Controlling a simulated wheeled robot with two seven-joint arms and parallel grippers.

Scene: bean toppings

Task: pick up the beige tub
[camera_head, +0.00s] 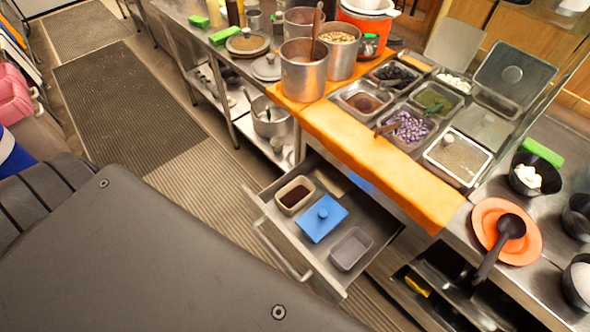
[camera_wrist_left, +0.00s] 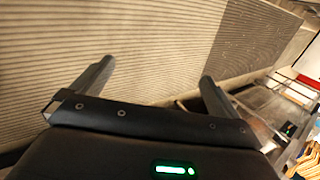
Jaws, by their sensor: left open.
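The beige tub (camera_head: 294,195) is a small open container with dark contents. It sits in the back left part of the pulled-out metal drawer (camera_head: 273,232) in the head view. A blue-lidded tub (camera_head: 321,217) stands to its right, and an empty grey tub (camera_head: 350,249) is further to the right. My left gripper (camera_wrist_left: 156,72) shows in the left wrist view with its two fingers spread apart and nothing between them, over the ribbed floor mat. The head view shows neither gripper, and the beige tub is not visible in the wrist view.
Above the drawer, the counter has an orange board (camera_head: 369,167), metal pots (camera_head: 304,78) and several topping pans. An orange plate (camera_head: 489,219) with a black ladle (camera_head: 506,234) is at right. The ribbed mat (camera_head: 118,95) left of the drawer is clear.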

